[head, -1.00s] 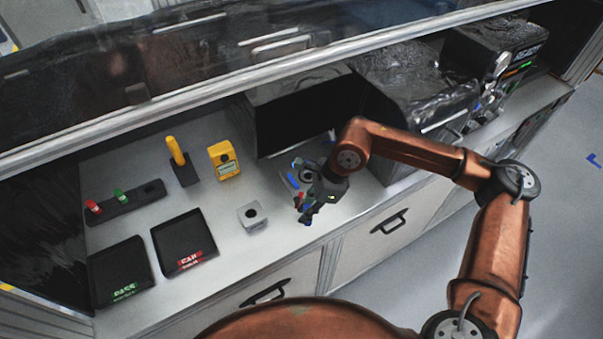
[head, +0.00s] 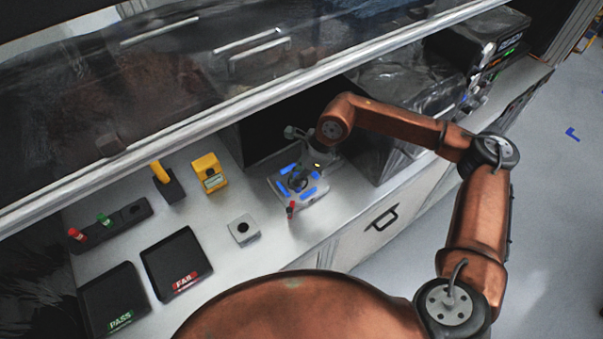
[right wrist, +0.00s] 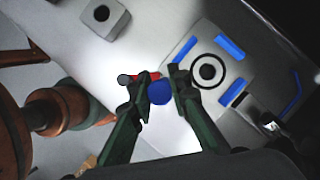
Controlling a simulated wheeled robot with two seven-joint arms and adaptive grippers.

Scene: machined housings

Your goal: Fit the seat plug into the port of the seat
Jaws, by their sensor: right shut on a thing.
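My right gripper (head: 297,186) is shut on a small plug (right wrist: 139,77) with a red body and a dark grey end. Its red part also shows in the head view (head: 291,206). A rounded blue piece (right wrist: 160,92) shows between the fingertips; I cannot tell whether it belongs to the plug. The plug lies across the fingers in the wrist view. A light grey plate with blue pads (head: 316,201) is beneath the gripper. Its round black-ringed port (right wrist: 208,70) is beside the fingertips in the wrist view, with nothing in it. My left gripper is not in view.
A grey block with a hole (head: 243,230) stands left of the plate. A dark window frame overhangs the bench.

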